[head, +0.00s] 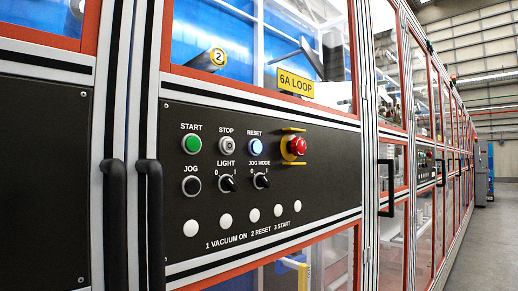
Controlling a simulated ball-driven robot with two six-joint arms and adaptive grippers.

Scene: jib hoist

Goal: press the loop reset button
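The loop reset button (256,147) is a round blue button, looking lit, under the label RESET on a black control panel (330,190). A yellow "6A LOOP" sign (296,84) is fixed above the panel. Left of the reset button are a grey STOP button (227,145) and a green START button (191,144). To its right is a red emergency stop (297,146) with yellow guards. Neither of my grippers is in view.
Below are a black JOG button (191,186), LIGHT (227,184) and JOG MODE (261,181) switches and several white round buttons. Long black door handles (115,225) stand out at the left. A clear grey floor aisle (487,240) runs along the machine at right.

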